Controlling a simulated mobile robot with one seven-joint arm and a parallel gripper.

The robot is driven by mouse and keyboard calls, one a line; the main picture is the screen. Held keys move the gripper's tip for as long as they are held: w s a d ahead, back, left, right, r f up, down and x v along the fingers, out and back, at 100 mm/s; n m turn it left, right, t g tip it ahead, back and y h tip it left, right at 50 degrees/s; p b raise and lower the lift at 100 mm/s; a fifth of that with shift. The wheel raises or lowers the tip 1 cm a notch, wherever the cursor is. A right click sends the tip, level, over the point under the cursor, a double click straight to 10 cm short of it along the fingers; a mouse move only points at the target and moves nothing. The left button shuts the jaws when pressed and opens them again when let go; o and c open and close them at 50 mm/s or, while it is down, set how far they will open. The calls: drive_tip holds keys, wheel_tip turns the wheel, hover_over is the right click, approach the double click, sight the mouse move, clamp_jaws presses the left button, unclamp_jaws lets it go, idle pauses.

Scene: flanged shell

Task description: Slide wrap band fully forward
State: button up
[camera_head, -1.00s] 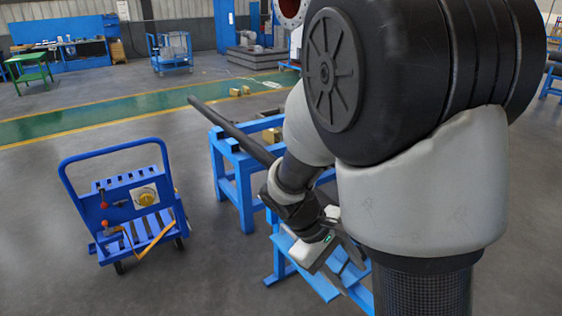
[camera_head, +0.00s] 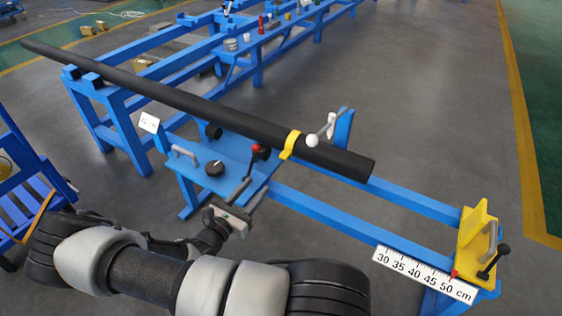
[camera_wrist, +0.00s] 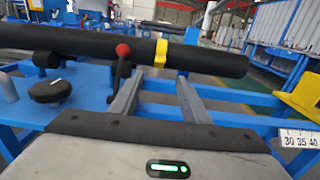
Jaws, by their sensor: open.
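The yellow wrap band (camera_head: 290,145) is around the long black tube (camera_head: 190,102), some way back from the tube's near right end. It also shows in the wrist view (camera_wrist: 161,53), beyond my gripper's fingers. My gripper (camera_head: 247,191) is open and empty, in front of the blue bench and apart from the band. In the wrist view both fingers of my gripper (camera_wrist: 158,92) point toward the tube. A red-knobbed lever (camera_head: 255,152) stands just left of the band.
A black knob (camera_head: 215,168) and a grey handle (camera_head: 184,153) sit on the blue plate. A white ball-ended handle (camera_head: 320,135) stands at the tube. A yellow end stop (camera_head: 476,240) and a centimetre scale (camera_head: 425,275) are at the right. A blue cart (camera_head: 30,190) stands left.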

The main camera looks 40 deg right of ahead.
sight(282, 157)
drive_tip(key=b+x, duration=0.3)
drive_tip(key=x, duration=1.3)
drive_tip(key=shift+d, duration=0.25)
clamp_jaws()
